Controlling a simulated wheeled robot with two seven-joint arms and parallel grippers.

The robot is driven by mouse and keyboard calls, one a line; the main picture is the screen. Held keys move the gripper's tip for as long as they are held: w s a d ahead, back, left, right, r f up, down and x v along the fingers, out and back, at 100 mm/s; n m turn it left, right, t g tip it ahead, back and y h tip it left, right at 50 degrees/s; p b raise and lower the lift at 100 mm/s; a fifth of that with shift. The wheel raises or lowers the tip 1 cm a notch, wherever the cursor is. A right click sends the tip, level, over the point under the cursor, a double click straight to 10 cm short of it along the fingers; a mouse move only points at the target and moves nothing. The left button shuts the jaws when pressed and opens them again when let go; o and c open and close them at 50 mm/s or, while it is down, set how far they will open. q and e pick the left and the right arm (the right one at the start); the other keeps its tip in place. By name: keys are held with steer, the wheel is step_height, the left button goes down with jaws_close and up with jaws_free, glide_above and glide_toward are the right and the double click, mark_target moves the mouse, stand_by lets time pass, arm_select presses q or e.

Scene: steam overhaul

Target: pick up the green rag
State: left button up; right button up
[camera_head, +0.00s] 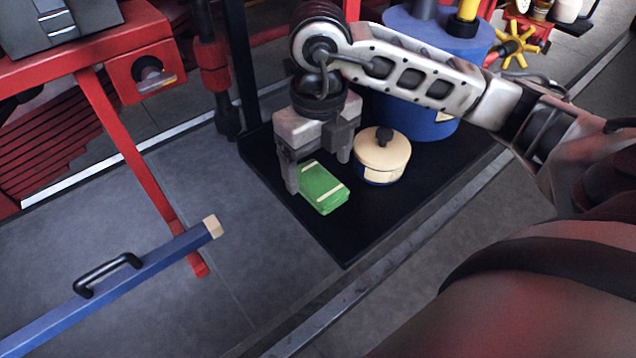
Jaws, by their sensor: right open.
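The green rag (324,190) is a small folded block with pale stripes, lying on a black platform (345,239). My right gripper (318,174) points down just over it, with one finger at the rag's left side and the other behind it to the right. The jaws are open. The rag's far end is partly hidden by the gripper, and I cannot tell whether a finger touches it. My left gripper is not in view.
A cream-lidded tin (382,157) stands close to the right of the rag. A large blue drum (440,124) is behind it. A red bench (98,48) is at the left, and a blue bar with a black handle (108,275) is at lower left.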

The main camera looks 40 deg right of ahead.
mark_target(317, 180)
steer(key=f, duration=0.2)
steer(key=w+f, duration=0.1)
steer(key=shift+d+f+p, duration=0.3)
steer(key=shift+f+p, duration=0.05)
steer(key=shift+f, duration=0.65)
steer(key=c, duration=1.1)
steer(key=shift+r, duration=0.15)
